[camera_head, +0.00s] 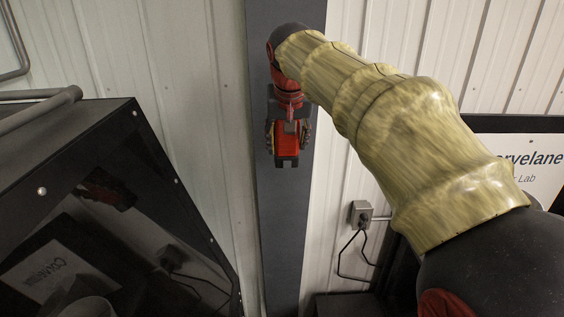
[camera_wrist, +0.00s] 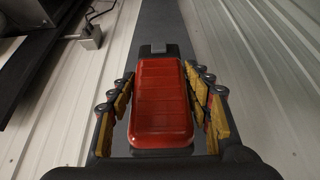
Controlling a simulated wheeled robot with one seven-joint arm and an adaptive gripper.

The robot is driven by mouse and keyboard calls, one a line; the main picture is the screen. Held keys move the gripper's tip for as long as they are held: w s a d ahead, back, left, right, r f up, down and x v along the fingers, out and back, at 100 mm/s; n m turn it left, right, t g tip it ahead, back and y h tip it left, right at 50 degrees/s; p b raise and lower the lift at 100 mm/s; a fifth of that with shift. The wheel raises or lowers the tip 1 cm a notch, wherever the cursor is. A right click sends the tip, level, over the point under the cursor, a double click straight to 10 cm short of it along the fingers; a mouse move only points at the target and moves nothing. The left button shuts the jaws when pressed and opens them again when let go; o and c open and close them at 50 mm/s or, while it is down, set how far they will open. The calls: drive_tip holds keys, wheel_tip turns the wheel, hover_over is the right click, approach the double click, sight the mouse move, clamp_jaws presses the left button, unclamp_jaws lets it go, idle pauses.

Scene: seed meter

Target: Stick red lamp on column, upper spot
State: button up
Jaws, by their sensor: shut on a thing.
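The red lamp (camera_head: 287,143) is a boxy red block with a dark end piece, held between the fingers of my gripper (camera_head: 289,132). In the wrist view the lamp (camera_wrist: 162,100) fills the middle, with yellow-padded fingers of my gripper (camera_wrist: 163,105) on both sides. The column (camera_head: 285,225) is a dark grey vertical post behind the lamp; it also shows in the wrist view (camera_wrist: 165,22). The lamp lines up in front of the column in the head view. I cannot tell whether it touches the column. My arm hides part of the column's upper stretch.
A dark cabinet with a glossy panel (camera_head: 110,215) and a grey tube handle (camera_head: 45,105) stands at the left. White ribbed wall (camera_head: 190,80) lies behind. A grey outlet box (camera_head: 361,212) with a black cable is right of the column, and a sign (camera_head: 530,165) is farther right.

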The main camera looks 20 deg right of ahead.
sight(287, 146)
drive_tip(key=f+b, duration=0.2)
drive_tip(key=shift+w+a+f, duration=0.1)
drive_tip(key=shift+w+f, duration=0.1)
drive_tip(key=shift+f, duration=0.2)
drive_tip(key=shift+s+f, duration=0.1)
drive_tip(key=shift+f, duration=0.1)
drive_tip(key=shift+w+d+r+p, duration=0.15)
drive_tip(key=shift+w+d+p, duration=0.15)
drive_tip(key=shift+w, duration=0.25)
drive_tip(key=shift+w+d+r+p, duration=0.1)
drive_tip(key=shift+w+d+p, duration=0.1)
drive_tip(key=shift+w+p, duration=0.3)
drive_tip(key=shift+w+d+r+p, duration=0.15)
drive_tip(key=shift+w+d+p, duration=0.1)
drive_tip(key=shift+w, duration=0.4)
drive_tip(key=shift+w+d+p, duration=0.3)
drive_tip(key=shift+w+d, duration=0.05)
drive_tip(key=shift+w, duration=0.35)
drive_tip(key=shift+w+d, duration=0.1)
drive_tip(key=shift+w, duration=0.25)
drive_tip(key=o, duration=1.3)
